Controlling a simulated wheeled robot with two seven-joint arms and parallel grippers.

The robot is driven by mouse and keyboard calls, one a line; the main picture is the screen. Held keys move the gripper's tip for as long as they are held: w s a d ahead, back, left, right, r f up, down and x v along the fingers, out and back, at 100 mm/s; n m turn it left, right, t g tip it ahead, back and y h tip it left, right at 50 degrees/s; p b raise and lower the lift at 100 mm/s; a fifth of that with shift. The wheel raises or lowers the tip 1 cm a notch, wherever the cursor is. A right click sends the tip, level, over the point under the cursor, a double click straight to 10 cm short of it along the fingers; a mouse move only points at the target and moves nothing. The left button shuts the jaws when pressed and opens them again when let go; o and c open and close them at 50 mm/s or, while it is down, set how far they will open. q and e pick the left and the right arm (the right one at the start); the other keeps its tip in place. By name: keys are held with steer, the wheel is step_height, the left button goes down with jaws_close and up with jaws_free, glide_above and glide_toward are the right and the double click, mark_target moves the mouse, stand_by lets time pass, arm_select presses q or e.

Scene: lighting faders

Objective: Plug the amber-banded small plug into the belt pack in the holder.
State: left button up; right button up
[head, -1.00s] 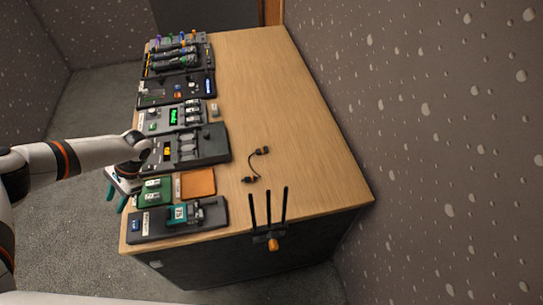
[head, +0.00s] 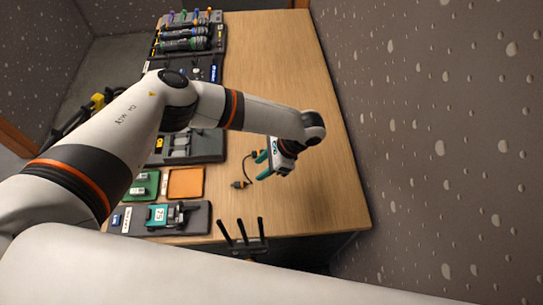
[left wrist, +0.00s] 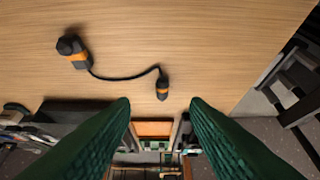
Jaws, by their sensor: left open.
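A short black cable lies on the bare wood with a plug at each end. The small plug (left wrist: 162,86), with an amber band, lies past my fingertips and between them in the left wrist view; it also shows in the head view (head: 240,185). The larger plug (left wrist: 72,48), also amber-banded, is at upper left. My left gripper (head: 263,165) is open and empty, above the table beside the cable; its green fingers (left wrist: 158,104) are spread wide. The teal belt pack (head: 157,215) sits in a dark holder (head: 191,222) near the table's front edge. My right gripper is out of view.
An orange mat (head: 186,183) and a green tray (head: 141,186) lie behind the holder. Dark consoles (head: 207,148) line the left side, partly hidden by my left arm. Three dark upright rods (head: 243,233) stand at the front edge. The table's right side (head: 335,190) is clear.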

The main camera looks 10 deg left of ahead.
mark_target(243, 183)
arm_select(q)
steer(key=b+x, duration=0.2)
steer(key=x, duration=0.1)
steer(key=shift+s+a+f, duration=0.25)
steer(key=b+x, duration=0.1)
steer(key=x, duration=0.3)
steer(key=shift+s+a+f, duration=0.1)
steer(key=shift+a+f, duration=0.05)
steer(key=shift+a, duration=0.05)
steer(key=shift+a+f, duration=0.2)
steer(key=shift+f, duration=0.1)
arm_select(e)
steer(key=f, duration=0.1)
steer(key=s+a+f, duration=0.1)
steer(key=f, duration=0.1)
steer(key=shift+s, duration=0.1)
arm_select(q)
steer(key=shift+c, duration=0.2)
